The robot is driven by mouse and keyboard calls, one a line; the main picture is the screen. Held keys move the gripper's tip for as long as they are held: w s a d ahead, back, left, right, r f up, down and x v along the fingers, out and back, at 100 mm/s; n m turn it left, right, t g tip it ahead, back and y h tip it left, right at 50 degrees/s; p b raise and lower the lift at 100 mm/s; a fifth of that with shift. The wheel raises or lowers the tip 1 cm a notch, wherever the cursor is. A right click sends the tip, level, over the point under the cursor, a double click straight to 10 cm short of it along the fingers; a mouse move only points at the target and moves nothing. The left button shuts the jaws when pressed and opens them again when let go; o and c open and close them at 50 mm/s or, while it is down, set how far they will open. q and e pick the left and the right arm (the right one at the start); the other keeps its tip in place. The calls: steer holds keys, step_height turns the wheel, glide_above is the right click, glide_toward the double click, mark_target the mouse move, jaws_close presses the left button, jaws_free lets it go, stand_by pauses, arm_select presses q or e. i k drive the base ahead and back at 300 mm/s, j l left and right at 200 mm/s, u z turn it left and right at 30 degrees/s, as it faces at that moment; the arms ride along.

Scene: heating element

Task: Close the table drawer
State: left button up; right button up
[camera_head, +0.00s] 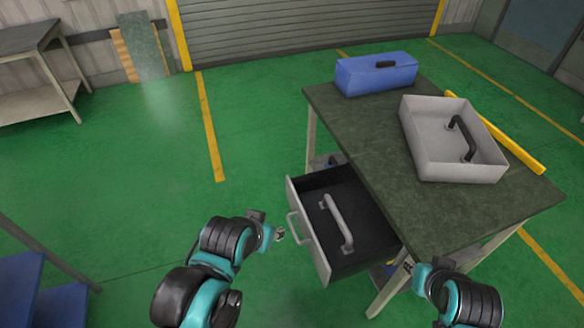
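The table drawer (307,228) is pulled out from the left side of the table (362,145). Its light grey front carries a bar handle (296,228), and its inside is dark. A curved grey handle-shaped piece (338,224) lies inside the drawer. My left gripper (278,233) is just left of the drawer front, close to its handle; I see no clear contact. My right gripper (409,266) is by the table's near corner and front leg, right of the drawer. Both grippers are small in view, and their finger openings cannot be made out.
On the table top stand a blue toolbox (376,74) and a light grey open tray (422,153) with a dark handle inside. A yellow bar (520,153) runs along the far right edge. A grey workbench (38,75) is at the far left. Green floor left of the drawer is clear.

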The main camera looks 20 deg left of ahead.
mark_target(375, 243)
steer(key=k+j+u, duration=0.55)
steer(key=k+j, duration=0.15)
steer(key=k, duration=0.05)
